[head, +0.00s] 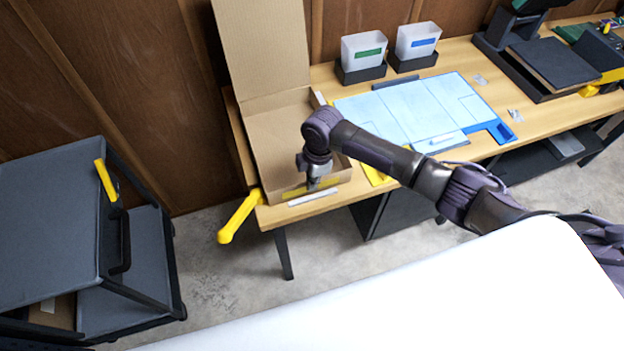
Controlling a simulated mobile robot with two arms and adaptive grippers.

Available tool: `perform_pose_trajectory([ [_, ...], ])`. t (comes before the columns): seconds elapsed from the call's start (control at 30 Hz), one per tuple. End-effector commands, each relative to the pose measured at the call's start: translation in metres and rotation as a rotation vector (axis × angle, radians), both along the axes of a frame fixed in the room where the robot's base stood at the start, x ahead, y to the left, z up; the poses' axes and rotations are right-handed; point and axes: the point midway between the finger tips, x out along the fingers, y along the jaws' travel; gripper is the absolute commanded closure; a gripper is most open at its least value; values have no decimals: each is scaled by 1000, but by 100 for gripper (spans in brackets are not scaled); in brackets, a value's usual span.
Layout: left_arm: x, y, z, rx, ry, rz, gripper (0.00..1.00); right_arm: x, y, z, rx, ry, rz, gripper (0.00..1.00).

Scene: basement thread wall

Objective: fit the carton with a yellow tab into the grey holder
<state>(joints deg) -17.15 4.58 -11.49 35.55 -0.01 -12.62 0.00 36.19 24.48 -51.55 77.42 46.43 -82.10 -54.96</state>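My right gripper (314,186) points down at the front edge of an open cardboard box (275,130) on the left end of the table. Its fingers are small and partly hidden, so I cannot tell whether they are open or hold anything. A yellow strip (296,191) shows at the box's front, beside the fingers; I cannot tell whether it belongs to a carton. A whitish carton with a green label (362,48) and one with a blue label (416,40) stand upright in dark grey holders (361,74) (413,63). No carton with a clear yellow tab shows. My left gripper is out of view.
A light blue mat (405,108) covers the middle of the wooden table (463,58). Dark equipment (540,65) stands at the right. A yellow handle (238,217) sticks out at the table's left end. A dark cart (55,220) stands left, with floor between.

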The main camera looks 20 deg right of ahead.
Motion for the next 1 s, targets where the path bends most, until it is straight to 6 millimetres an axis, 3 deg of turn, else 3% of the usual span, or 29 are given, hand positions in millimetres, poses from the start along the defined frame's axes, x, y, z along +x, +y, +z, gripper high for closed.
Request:
perform_pose_trajectory([
  [0.03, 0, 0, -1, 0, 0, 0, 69, 0, 0, -1, 1, -2, 1, 100],
  [0.23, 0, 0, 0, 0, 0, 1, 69, 0, 0, 0, 0, -1, 1, 65],
  [0.63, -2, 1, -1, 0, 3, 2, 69, 0, -1, 6, -1, -1, 1, 65],
  [1.0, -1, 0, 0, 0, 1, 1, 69, 0, -9, 78, 0, -5, 1, 65],
])
